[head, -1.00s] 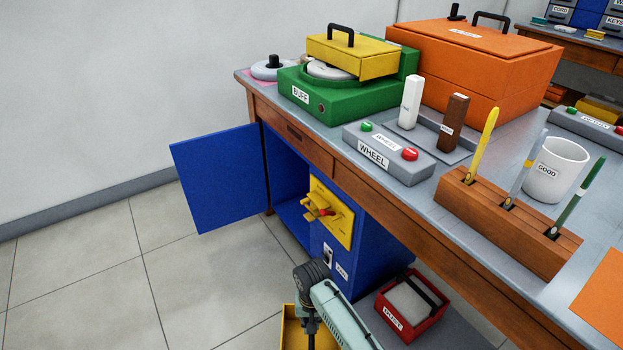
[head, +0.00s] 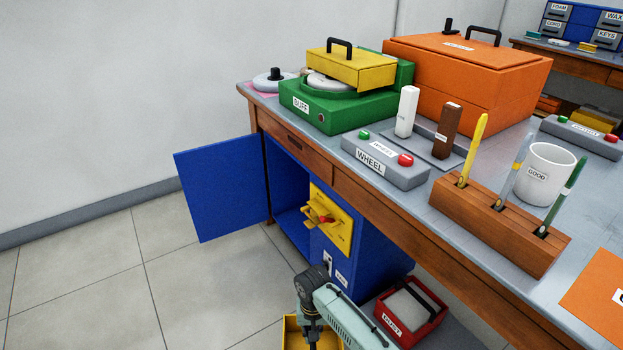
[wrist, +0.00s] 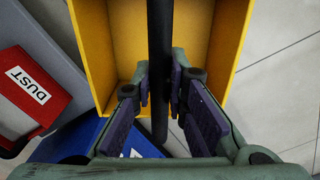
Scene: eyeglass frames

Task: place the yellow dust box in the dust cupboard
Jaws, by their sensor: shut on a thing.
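The yellow dust box (wrist: 211,65) is an open-topped tray with a black bar handle across it, and its edge shows at the bottom of the head view (head: 291,335). My gripper (wrist: 159,92) is shut on the bar, one finger on each side. Its fingertips are hard to see in the head view. The blue cupboard (head: 375,268) stands under the bench, above and beyond the box. Its door (head: 222,190) is swung open to the left, showing an open compartment (head: 288,195). A small label on its front is too small to read.
A red box labelled DUST (head: 388,319) stands right of my gripper, close to the cupboard. A yellow panel with a red switch (head: 330,222) is on the cupboard. The bench (head: 395,212) overhangs it. The tiled floor (head: 85,285) at left is clear.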

